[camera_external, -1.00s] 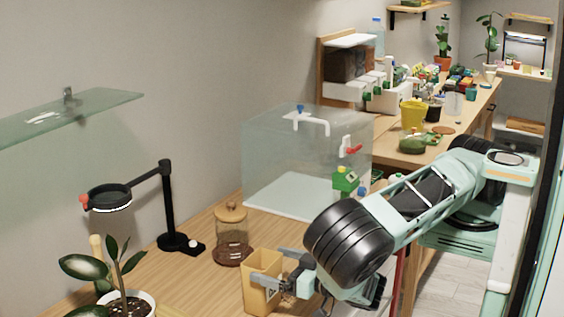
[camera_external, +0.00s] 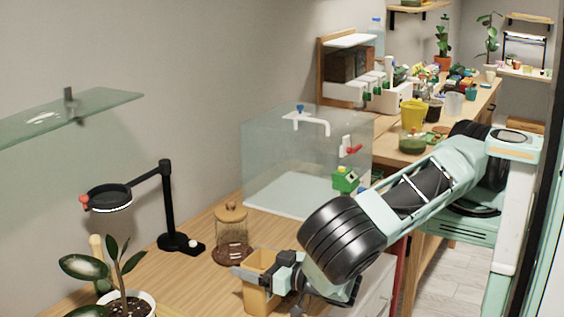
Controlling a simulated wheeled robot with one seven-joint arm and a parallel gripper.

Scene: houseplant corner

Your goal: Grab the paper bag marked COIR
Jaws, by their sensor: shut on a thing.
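The paper bag (camera_external: 258,298) is tan and open-topped and stands upright near the front edge of the wooden counter. My gripper (camera_external: 262,270) is at its upper part, with one dark finger showing across the bag's far left side and the rest of the gripper at its right. The gripper is shut on the bag. The gripper covers much of the bag's right side, and no marking can be read on it now.
A glass jar with a wooden lid (camera_external: 232,236) stands just behind the bag. A black lamp (camera_external: 168,205) and a potted plant (camera_external: 127,303) are to the left. A clear tank (camera_external: 290,165) stands behind. Bare counter (camera_external: 190,280) lies left of the bag.

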